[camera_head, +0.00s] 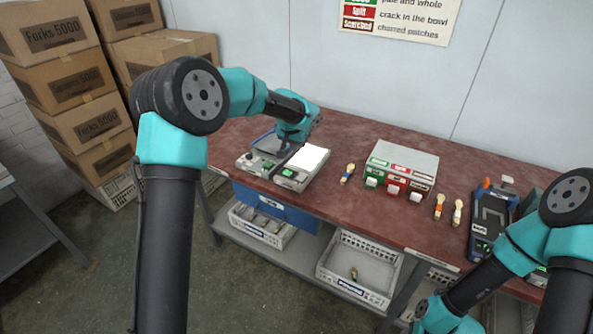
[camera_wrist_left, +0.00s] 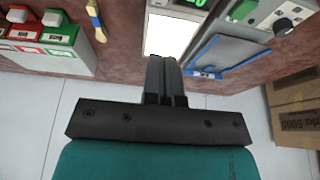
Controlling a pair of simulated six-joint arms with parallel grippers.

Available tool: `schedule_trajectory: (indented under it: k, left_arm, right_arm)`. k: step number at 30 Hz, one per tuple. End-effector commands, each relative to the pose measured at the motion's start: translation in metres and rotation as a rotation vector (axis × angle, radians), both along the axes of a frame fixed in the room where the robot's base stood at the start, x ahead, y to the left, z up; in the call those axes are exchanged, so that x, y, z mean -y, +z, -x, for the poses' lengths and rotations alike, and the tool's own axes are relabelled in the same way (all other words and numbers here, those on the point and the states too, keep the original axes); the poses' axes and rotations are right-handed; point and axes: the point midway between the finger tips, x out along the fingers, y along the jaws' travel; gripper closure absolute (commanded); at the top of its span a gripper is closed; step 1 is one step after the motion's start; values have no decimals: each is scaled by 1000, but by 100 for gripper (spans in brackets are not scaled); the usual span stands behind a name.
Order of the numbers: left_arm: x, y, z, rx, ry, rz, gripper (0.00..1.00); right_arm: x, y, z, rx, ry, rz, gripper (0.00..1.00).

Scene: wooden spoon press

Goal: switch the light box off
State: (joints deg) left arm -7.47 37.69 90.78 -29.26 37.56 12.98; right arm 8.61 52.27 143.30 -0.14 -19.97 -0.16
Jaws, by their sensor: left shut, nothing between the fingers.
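The light box (camera_head: 293,179) stands on the red-brown bench, with a bright white panel (camera_head: 307,158) on its top and a green element (camera_head: 289,173) on its front part. The bright panel also shows in the left wrist view (camera_wrist_left: 168,36). My left gripper (camera_head: 284,146) is shut and empty, close to the panel's back left edge. In the left wrist view its closed fingers (camera_wrist_left: 165,72) point at the panel's near end; I cannot tell whether they touch.
A grey device with a green button (camera_head: 262,169) stands just left of the light box. A spoon (camera_head: 347,173) lies to the right, then a box with green, red and brown-labelled slots (camera_head: 404,162). More spoons (camera_head: 439,206) lie beyond. A wall stands behind the bench.

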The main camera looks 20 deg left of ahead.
Motion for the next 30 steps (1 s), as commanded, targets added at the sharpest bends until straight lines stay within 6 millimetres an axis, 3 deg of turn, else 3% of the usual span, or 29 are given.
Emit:
schedule_trajectory:
  k: [8,14,30]
  left_arm:
    - [0,-3,0,-2,0,0,100]
    - [1,-17,-5,-3,0,0,100]
    - [7,-102,-33,-3,-2,1,100]
  right_arm:
    - [0,0,0,0,0,0,55]
    - [0,0,0,0,0,0,55]
    - [0,0,0,0,0,0,55]
